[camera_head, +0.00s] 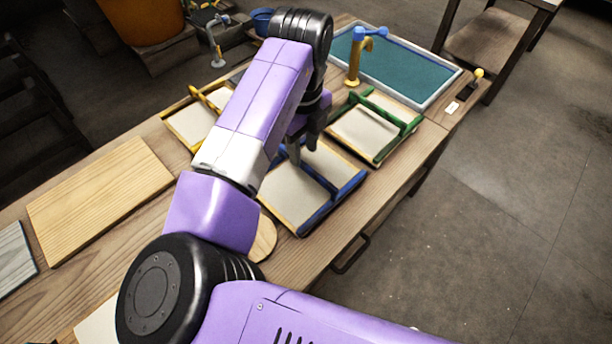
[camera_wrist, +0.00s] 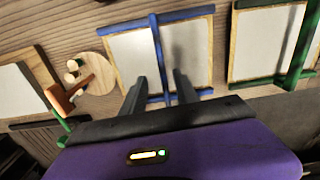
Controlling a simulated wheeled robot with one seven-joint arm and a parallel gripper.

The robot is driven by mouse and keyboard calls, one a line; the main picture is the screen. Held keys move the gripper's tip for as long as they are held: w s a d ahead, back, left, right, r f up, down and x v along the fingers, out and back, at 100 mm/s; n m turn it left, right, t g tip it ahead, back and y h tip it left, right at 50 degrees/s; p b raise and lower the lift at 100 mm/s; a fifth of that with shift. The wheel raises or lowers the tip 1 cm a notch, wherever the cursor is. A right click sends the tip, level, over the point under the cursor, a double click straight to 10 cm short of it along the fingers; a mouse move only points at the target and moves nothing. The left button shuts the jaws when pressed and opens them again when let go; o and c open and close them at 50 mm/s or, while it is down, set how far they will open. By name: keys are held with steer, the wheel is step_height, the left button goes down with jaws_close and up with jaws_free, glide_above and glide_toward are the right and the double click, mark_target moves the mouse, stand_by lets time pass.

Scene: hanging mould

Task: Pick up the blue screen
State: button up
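The blue screen (camera_head: 290,197) lies on the wooden bench, a pale panel in a wooden frame with blue edges and a blue bar across it. It also shows in the wrist view (camera_wrist: 194,50), with the blue bar (camera_wrist: 157,50) running up its middle. My gripper (camera_head: 303,152) is above the screen's far part, partly hidden by my arm. In the wrist view my gripper (camera_wrist: 160,80) is open, one finger on each side of the bar's line. I cannot tell how far the fingertips are above the screen. Nothing is seen gripped.
A green-edged screen (camera_head: 362,133) lies close to the right, and a yellow-edged one (camera_head: 189,124) is behind my arm. A teal basin (camera_head: 405,75) with a tap is at the far end. A round wooden board (camera_wrist: 97,72) lies left of the screen.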

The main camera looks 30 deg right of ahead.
mark_target(306, 165)
steer(key=shift+m, duration=0.3)
steer(key=shift+s+d+f+p, duration=0.15)
steer(key=shift+f+p, duration=0.1)
steer(key=shift+f, duration=1.7)
steer(key=shift+w+d+f+p, duration=0.1)
steer(key=shift+f+p, duration=0.15)
steer(key=shift+f, duration=1.7)
jaws_close()
